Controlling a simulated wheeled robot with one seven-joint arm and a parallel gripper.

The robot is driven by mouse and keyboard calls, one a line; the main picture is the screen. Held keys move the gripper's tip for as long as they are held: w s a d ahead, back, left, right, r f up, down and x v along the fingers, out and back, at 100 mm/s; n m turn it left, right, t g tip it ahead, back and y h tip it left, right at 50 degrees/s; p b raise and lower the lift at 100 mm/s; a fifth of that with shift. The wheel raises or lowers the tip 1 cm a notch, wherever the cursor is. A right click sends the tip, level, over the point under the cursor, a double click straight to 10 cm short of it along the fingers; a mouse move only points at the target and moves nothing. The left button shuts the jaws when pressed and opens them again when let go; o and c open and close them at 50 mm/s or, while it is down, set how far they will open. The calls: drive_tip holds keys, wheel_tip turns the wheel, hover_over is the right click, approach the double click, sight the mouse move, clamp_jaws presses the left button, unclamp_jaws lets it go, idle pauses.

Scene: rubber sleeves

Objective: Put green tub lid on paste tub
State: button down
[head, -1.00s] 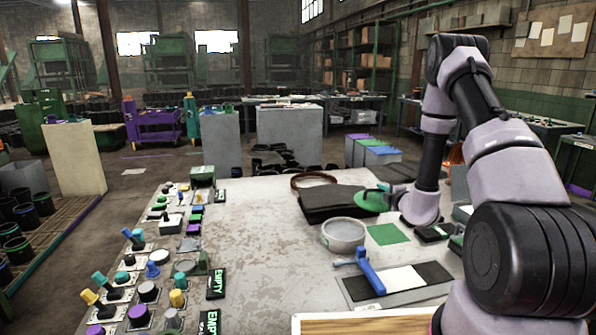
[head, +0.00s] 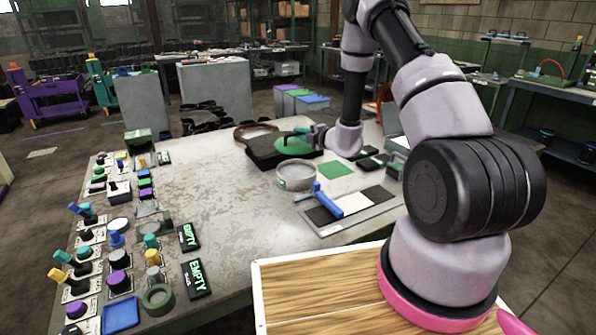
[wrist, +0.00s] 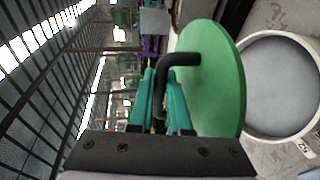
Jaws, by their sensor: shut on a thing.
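The green tub lid (head: 294,146) is a round green disc with a black bent handle (wrist: 182,62). My gripper (wrist: 165,85) has teal fingers shut on that handle. In the wrist view the lid (wrist: 218,85) is held tilted, its face turned toward the camera side. The paste tub (head: 296,176) is a round pale tub with grey content and no lid on it. It stands on the table in front of the lid, and in the wrist view the tub (wrist: 250,125) shows at the right, partly behind the lid. In the head view the fingers are too small to make out clearly.
A black folded stack (head: 262,158) lies behind the tub, near the lid. A green square (head: 335,170) is right of the tub. A blue-handled tool (head: 326,202) lies on a black and white board in front. Several knobs and switches line the table's left side.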

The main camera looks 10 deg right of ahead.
wheel_tip(320, 180, down, 9)
drive_tip(key=shift+f, duration=0.2)
idle(0.3)
drive_tip(key=shift+f, duration=0.1)
drive_tip(key=c, duration=0.9)
unclamp_jaws()
drive_tip(key=shift+f, duration=0.1)
drive_tip(key=shift+o, duration=0.2)
